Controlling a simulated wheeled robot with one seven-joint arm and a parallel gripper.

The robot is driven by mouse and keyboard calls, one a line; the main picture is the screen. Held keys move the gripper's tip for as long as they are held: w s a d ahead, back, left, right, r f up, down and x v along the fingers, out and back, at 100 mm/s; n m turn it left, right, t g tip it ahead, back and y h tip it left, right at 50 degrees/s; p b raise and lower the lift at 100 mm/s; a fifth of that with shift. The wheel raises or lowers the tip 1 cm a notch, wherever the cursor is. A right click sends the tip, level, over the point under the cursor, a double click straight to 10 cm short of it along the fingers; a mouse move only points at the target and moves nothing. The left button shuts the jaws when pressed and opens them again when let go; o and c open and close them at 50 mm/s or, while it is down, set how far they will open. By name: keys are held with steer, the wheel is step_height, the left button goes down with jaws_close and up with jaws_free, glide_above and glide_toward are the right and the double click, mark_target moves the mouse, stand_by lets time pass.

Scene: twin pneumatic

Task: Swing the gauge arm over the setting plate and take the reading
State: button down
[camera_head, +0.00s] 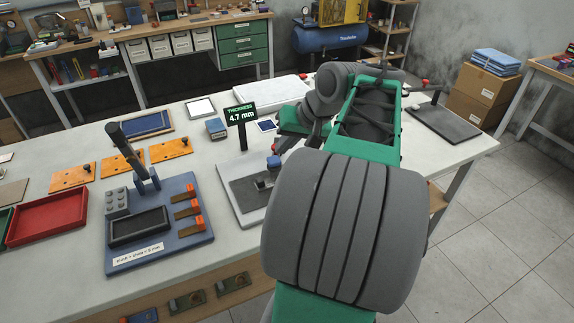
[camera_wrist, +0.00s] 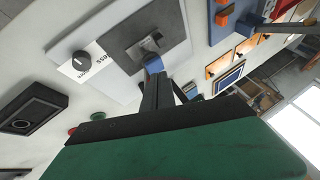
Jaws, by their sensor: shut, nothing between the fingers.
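The thickness gauge stands on the bench, with a black display (camera_head: 241,113) reading 4.7 mm. Its pale base (camera_head: 238,215) carries a dark plate (camera_head: 243,195), which also shows in the wrist view (camera_wrist: 172,28). A blue cap (camera_head: 273,162) with a small dark block below it sits over the plate; I take it to be on the gauge arm. My gripper (camera_wrist: 156,82) is shut and empty, its fingertips right at the blue cap (camera_wrist: 153,64). I cannot tell if they touch.
Left of the gauge stands a blue fixture (camera_head: 180,238) with a tall dark lever and orange clips. In the wrist view, a black knob (camera_wrist: 80,60) and a dark box (camera_wrist: 32,108) lie left.

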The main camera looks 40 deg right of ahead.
steer(key=s+d+m+t, duration=0.1)
steer(key=s+d, duration=0.5)
steer(key=d, duration=0.2)
steer(key=b+x, duration=0.2)
steer(key=x, duration=0.7)
steer(key=shift+w+f, duration=0.25)
steer(key=shift+w, duration=0.1)
steer(key=w+a, duration=0.2)
steer(key=shift+w+a+f, duration=0.15)
steer(key=shift+w+a, duration=0.1)
steer(key=shift+w, duration=0.1)
steer(key=shift+w+a, duration=0.15)
steer(key=shift+w, duration=0.1)
steer(key=shift+a+m+h, duration=0.1)
steer(key=shift+m+h, duration=0.2)
steer(key=shift+m, duration=0.1)
